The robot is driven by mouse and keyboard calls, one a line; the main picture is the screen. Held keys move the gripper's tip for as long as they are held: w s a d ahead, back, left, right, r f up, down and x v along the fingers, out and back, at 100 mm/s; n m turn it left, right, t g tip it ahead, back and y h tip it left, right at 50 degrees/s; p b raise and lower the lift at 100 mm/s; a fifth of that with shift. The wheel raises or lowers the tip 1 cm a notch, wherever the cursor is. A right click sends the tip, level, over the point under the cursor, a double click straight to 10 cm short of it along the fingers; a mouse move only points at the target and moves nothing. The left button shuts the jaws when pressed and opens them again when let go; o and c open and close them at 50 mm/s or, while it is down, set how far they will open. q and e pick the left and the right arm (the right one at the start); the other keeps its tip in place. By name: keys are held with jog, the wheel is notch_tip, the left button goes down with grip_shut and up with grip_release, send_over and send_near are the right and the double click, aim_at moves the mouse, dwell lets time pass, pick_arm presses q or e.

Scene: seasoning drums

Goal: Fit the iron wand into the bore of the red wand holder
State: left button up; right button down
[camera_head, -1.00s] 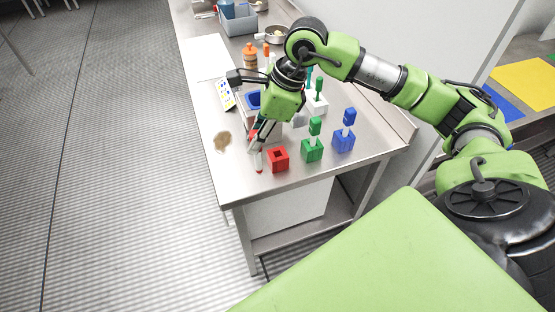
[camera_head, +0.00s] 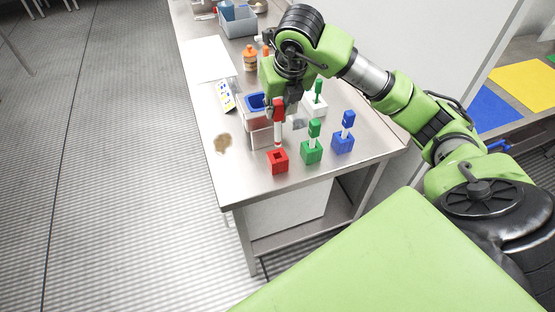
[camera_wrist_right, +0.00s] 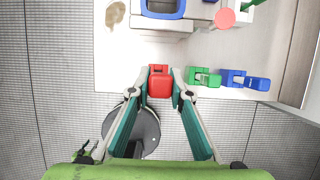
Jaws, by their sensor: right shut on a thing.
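My right gripper (camera_head: 279,100) points down over the table, shut on the red handle of the wand (camera_head: 278,132). The wand has a white shaft and hangs roughly upright. The red wand holder (camera_head: 279,165) stands near the table's front edge, its dark square bore showing at the top. The wand's lower end appears close to the holder's far upper edge; I cannot tell its exact height or whether it touches. In the right wrist view the red handle (camera_wrist_right: 159,86) sits between the fingertips, hiding most of what lies beneath. My left gripper is not in view.
Right of the red holder stand a green holder (camera_head: 311,153) and a blue holder (camera_head: 343,144), each with a wand. A grey box with a blue-rimmed container (camera_head: 256,101) stands behind. A brown stain (camera_head: 222,142) lies left. The table front-left is clear.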

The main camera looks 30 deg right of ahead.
aim_at(280, 134)
notch_tip(280, 134, down, 4)
jog(key=shift+p, duration=0.7)
notch_tip(280, 134, down, 6)
jog(key=shift+r+p, duration=0.15)
jog(key=shift+p, duration=0.5)
jog(key=c, duration=1.8)
grip_release()
jog(key=shift+c, duration=0.2)
jog(key=b+v, duration=0.1)
jog(key=v, duration=0.1)
jog(key=b+v, duration=0.2)
jog(key=shift+s+d+r, duration=0.2)
jog(key=shift+s, duration=0.15)
jog(key=d+b+v, duration=0.1)
jog(key=v, duration=0.8)
jog(key=shift+a, duration=0.45)
